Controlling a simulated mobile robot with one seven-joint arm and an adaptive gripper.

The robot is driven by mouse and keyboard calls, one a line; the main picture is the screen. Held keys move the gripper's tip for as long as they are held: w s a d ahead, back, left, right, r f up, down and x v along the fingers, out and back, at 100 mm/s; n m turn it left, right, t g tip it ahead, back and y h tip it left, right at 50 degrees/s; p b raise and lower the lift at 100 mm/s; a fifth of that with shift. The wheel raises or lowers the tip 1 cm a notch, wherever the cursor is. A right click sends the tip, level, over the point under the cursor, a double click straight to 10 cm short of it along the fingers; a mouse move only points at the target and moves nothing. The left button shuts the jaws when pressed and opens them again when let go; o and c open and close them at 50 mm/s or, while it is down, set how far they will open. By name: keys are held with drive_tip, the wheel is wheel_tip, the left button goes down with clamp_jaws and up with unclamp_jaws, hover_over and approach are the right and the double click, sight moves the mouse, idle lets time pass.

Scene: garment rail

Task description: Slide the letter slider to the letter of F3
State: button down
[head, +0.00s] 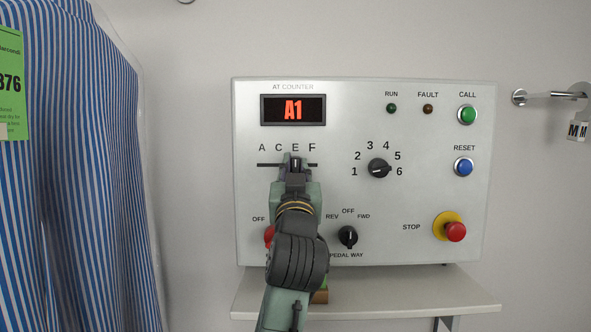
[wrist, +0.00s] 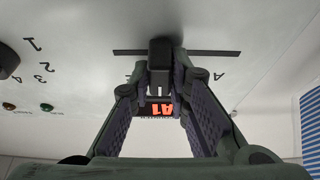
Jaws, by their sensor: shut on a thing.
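The letter slider's dark slot (head: 266,165) runs below the letters A, C, E and F on the grey control panel (head: 345,215). My gripper (head: 295,165) is in front of it, shut on the slider knob, about under the letter E. In the upside-down wrist view, the dark slider knob (wrist: 160,52) sits between the fingertips of my gripper (wrist: 160,65), on the slot (wrist: 215,53). The red display (head: 293,110) reads A1.
A number dial (head: 379,168) marked 1 to 6 is right of the slider. Below are the pedal-way switch (head: 348,236) and a red OFF switch (head: 269,236), partly behind my arm. A red stop button (head: 455,231) is at right. Striped shirts (head: 75,190) hang at left.

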idle(0.4)
drive_tip(key=shift+d, duration=2)
drive_tip(key=c, duration=1.5)
unclamp_jaws()
drive_tip(key=shift+d, duration=0.15)
drive_tip(key=shift+c, duration=0.2)
drive_tip(key=shift+s, duration=0.1)
approach(315, 158)
drive_tip(key=v, duration=0.6)
drive_tip(key=shift+s+f, duration=0.1)
drive_tip(key=shift+f, duration=0.05)
